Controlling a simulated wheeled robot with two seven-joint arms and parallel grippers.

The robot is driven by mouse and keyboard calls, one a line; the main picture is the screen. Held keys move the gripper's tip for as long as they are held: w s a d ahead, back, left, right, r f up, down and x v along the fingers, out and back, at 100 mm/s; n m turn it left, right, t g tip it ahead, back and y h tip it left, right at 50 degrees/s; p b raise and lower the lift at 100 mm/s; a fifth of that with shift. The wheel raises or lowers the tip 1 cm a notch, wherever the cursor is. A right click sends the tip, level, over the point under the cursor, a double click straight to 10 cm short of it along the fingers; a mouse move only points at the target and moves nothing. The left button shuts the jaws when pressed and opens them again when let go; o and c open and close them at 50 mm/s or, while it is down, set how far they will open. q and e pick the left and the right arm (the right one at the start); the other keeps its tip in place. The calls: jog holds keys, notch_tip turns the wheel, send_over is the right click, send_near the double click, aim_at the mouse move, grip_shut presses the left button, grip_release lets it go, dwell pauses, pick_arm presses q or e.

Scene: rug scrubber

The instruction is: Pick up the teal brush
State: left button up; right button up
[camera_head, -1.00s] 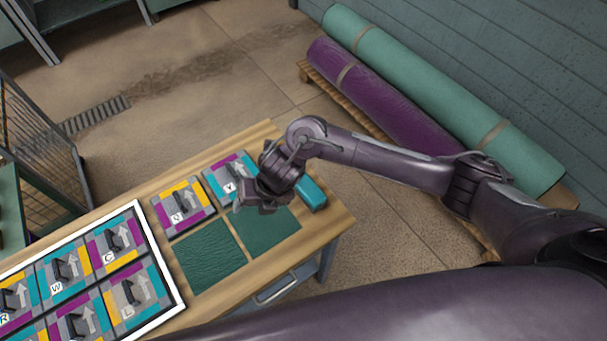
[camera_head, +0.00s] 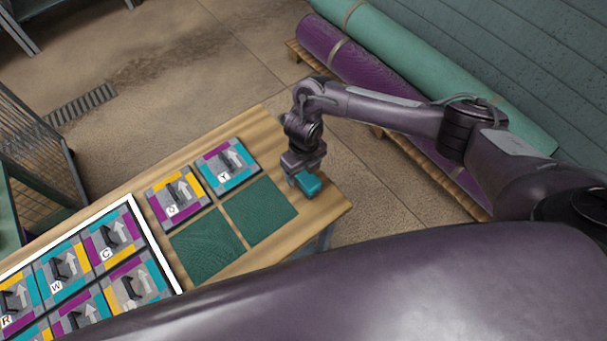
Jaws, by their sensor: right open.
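The teal brush (camera_head: 309,184) lies near the right end of the wooden table, beside the dark green squares. My right gripper (camera_head: 300,181) points down right at the brush, at its left side in the picture. The gripper is open; its fingers are small and partly hidden, so I cannot tell whether they touch the brush or straddle it. My left gripper is not in view.
Two lettered tiles (camera_head: 228,165) with handles and two dark green squares (camera_head: 260,210) lie left of the brush. A white-framed board (camera_head: 160,255) with several more tiles is at the lower left. Rolled rugs (camera_head: 440,75) lie by the wall.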

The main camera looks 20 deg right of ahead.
aim_at(303, 173)
jog(key=shift+f, duration=0.15)
jog(key=c, duration=1.1)
jog(key=shift+r, duration=0.5)
jog(key=shift+r+p, duration=1.25)
jog(key=shift+r, duration=8.25)
